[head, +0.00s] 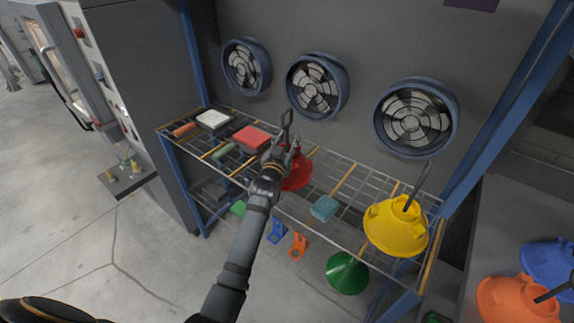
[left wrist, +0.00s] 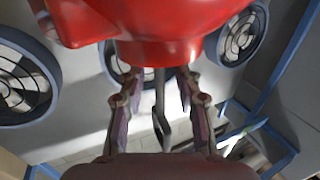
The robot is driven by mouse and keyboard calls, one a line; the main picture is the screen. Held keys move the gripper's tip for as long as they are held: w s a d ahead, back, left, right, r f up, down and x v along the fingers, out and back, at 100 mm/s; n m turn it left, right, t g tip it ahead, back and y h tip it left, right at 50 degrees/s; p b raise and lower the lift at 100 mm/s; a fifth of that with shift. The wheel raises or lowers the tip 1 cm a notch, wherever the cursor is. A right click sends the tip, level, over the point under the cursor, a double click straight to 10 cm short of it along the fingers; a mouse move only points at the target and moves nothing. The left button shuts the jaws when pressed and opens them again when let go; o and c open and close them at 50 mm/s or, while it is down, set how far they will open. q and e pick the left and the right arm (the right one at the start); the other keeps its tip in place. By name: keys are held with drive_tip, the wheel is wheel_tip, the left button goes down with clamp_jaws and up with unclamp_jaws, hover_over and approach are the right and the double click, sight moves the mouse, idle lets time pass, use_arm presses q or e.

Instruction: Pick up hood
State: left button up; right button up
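A red hood (head: 298,174) with a dark upright rod and loop handle (head: 287,122) is at the middle of the wire shelf in the head view. It fills the top of the left wrist view (left wrist: 160,22). My left gripper (head: 284,152) is at the rod, just beside the hood body, and partly covers it. In the left wrist view, the two fingers (left wrist: 160,88) stand apart on either side of the rod, with gaps visible on both sides. My right gripper is not in view.
A yellow hood (head: 396,228) with a rod stands at the right of the wire shelf (head: 330,160). A green hood (head: 347,273) is lower down. Orange (head: 512,300) and blue (head: 548,262) hoods lie at far right. Fans (head: 317,87) line the wall behind.

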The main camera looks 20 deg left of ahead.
use_arm(q)
drive_tip(key=shift+f, duration=0.1)
clamp_jaws()
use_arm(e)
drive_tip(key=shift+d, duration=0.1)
use_arm(q)
drive_tip(key=shift+w, duration=0.1)
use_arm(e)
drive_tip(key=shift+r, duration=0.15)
